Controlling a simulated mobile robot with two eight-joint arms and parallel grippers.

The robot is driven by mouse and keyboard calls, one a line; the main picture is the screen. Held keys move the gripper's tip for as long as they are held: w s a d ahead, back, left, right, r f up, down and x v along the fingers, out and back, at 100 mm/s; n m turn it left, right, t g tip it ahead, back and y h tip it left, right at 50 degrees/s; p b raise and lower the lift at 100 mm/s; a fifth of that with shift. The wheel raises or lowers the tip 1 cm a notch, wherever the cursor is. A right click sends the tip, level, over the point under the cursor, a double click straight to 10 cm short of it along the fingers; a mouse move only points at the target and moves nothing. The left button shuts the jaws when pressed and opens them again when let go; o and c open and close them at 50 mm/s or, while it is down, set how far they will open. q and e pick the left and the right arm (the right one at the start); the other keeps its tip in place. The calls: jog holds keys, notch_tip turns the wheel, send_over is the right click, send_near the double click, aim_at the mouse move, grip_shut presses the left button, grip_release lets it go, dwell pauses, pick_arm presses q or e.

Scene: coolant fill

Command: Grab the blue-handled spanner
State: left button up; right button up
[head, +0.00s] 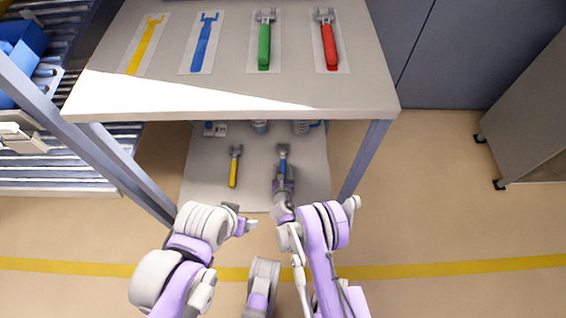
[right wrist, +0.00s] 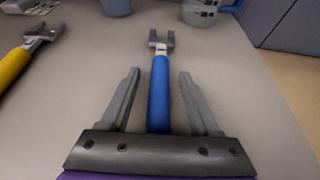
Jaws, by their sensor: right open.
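The blue-handled spanner (head: 283,158) lies on the lower shelf under the table, its grey jaw end pointing away from me. In the right wrist view the spanner (right wrist: 160,92) runs lengthwise between the two open fingers of my right gripper (right wrist: 158,95), with a gap on each side. The near end of its handle is hidden behind the gripper body. In the head view my right gripper (head: 283,178) is over the near end of the handle. My left gripper (head: 248,227) is in front of the shelf, away from the spanner; its jaws are too small to read.
A yellow-handled spanner (head: 234,168) lies left of the blue one on the lower shelf (head: 205,180). Cups and small items stand at its back. The upper table top (head: 230,92) overhangs, with green (head: 264,45) and red (head: 329,45) spanners on it beside yellow and blue outlines. Table legs (head: 364,158) flank the shelf.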

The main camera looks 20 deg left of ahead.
jog(key=shift+s+r, duration=0.1)
jog(key=shift+s, duration=0.05)
jog(key=shift+c, duration=0.7)
grip_shut()
